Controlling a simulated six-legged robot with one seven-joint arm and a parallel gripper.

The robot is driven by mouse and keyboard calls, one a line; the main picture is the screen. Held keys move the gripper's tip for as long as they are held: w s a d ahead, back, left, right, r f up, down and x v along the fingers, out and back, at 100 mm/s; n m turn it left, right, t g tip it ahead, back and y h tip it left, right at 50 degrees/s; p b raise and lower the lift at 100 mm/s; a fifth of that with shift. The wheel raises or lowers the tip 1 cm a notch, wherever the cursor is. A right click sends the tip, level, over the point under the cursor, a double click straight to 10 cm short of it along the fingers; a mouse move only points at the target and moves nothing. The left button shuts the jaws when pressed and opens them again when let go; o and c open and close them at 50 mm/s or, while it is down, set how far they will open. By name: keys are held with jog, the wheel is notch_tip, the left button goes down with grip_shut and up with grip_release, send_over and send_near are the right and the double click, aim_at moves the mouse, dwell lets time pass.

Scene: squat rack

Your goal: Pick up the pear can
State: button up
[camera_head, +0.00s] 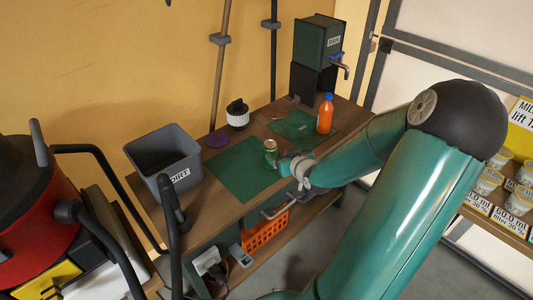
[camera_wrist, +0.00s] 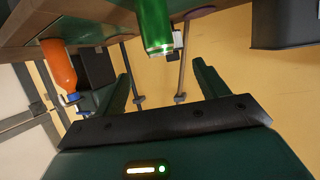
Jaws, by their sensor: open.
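The pear can is most likely the small green can (camera_head: 270,152) standing upright at the right edge of a green mat (camera_head: 233,172) on the wooden bench; its label is too small to read. My gripper (camera_head: 287,168) is just right of the can, low over the bench. In the wrist view, which is upside down, the green can (camera_wrist: 156,24) is at the top centre. My gripper's two fingers (camera_wrist: 162,72) are spread apart and empty, with the can in line with the gap, seemingly beyond the tips.
A grey labelled bin (camera_head: 165,160) stands left on the bench. A black-and-white jar (camera_head: 238,114) and purple disc (camera_head: 217,139) are behind the can. An orange bottle (camera_head: 325,115) stands on a second mat, near a dark dispenser (camera_head: 318,45). An orange crate (camera_head: 265,231) is below.

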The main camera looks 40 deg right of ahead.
aim_at(268, 145)
jog(key=x, duration=1.2)
jog(key=shift+f, duration=0.35)
jog(key=c, duration=1)
